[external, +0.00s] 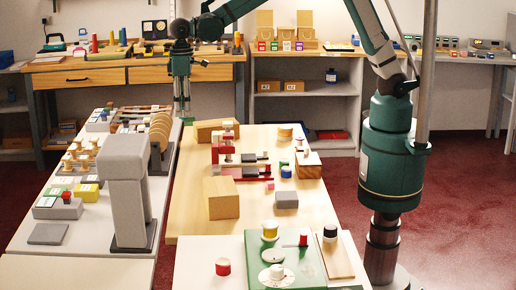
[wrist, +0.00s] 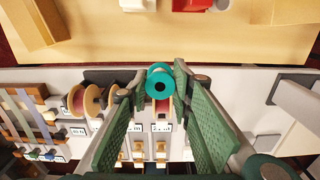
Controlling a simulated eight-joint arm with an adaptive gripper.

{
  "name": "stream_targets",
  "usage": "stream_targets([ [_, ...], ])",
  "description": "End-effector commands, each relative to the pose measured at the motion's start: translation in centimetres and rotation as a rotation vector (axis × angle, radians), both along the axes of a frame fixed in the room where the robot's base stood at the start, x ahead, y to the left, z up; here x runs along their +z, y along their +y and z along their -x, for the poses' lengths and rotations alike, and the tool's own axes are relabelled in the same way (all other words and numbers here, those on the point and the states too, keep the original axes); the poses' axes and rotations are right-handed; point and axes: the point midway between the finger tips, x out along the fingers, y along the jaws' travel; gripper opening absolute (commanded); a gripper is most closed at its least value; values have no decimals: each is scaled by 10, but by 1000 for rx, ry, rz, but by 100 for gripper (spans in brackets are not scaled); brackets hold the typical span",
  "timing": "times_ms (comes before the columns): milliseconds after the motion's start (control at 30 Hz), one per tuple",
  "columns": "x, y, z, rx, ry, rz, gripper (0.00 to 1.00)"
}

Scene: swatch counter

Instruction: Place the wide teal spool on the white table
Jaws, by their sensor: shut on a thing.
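The teal spool (wrist: 158,83) shows end-on in the wrist view, with a dark hole in its middle. My gripper (wrist: 158,88) is shut on it, one green finger on each side. In the external view my gripper (external: 182,108) points down at the far end of the white table (external: 22,238), near its right edge. The white table also shows as a pale strip in the wrist view (wrist: 232,77). I cannot tell how high the spool is above the table.
A wooden-flanged spool (wrist: 85,100) and labelled slots (wrist: 160,128) lie close by in the wrist view. A row of wooden discs (external: 160,130) and a grey post (external: 126,195) stand on the white table. The wooden table (external: 185,205) with blocks is to the right.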

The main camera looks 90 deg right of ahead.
Motion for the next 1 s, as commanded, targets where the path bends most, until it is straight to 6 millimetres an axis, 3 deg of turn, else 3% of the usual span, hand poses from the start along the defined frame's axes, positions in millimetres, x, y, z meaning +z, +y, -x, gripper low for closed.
stream_targets([
  [500,7,171,-37,-25,0,0,13],
  [1000,9,341,-35,-54,0,1,13],
])
